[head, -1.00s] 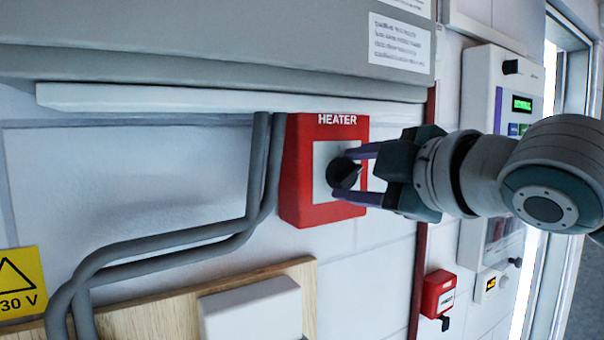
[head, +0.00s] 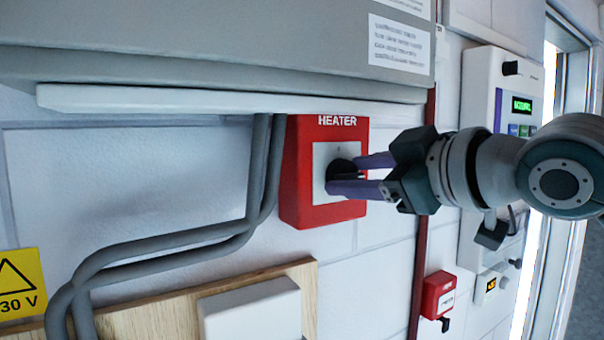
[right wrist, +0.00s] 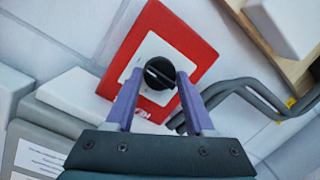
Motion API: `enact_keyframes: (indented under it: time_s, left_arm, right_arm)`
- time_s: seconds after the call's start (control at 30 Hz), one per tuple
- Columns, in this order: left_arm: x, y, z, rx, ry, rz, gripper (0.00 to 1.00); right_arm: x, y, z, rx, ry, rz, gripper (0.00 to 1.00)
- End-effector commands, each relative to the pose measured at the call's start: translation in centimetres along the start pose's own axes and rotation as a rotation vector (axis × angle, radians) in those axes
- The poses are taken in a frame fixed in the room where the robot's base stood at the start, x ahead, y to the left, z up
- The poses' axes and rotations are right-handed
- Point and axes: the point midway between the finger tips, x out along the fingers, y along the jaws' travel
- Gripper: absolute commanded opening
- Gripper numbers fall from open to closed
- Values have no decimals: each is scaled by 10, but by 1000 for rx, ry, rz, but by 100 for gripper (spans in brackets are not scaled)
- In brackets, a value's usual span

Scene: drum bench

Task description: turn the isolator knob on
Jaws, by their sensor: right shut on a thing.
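The isolator is a red box (head: 294,185) marked HEATER on the wall, with a pale plate and a round black knob (head: 341,167) at its middle. My right gripper (head: 345,174) reaches in from the right, its two purple fingers at the knob, shut on it. In the right wrist view the fingers sit on either side of the black knob (right wrist: 160,73), whose raised grip bar runs slanted across it; the red box (right wrist: 195,48) appears turned there. The fingers hide part of the knob in the head view. My left gripper is not in view.
A grey cabinet (head: 200,60) with a pale lower ledge overhangs the box. Grey conduits (head: 262,165) run down just left of it. A smaller red switch box (head: 437,295) and a panel with a green display (head: 521,105) are at the right.

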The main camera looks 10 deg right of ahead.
Motion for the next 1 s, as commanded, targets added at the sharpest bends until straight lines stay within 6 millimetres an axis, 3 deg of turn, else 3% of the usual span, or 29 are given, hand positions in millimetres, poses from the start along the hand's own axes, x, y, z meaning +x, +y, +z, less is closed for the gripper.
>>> enact_keyframes:
  time_s: [0.4, 0.43, 0.67, 1.0]
  left_arm:
    - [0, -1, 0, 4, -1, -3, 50]
    - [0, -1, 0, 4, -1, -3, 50]
    - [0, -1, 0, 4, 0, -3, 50]
    - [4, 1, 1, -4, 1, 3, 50]
  right_arm:
    - [0, 2, 0, 11, 0, 2, 0]
    - [0, 2, 0, 11, 0, 2, 56]
    - [0, 1, 0, 9, 0, 1, 82]
    - [-3, 0, 1, 7, 1, 1, 83]
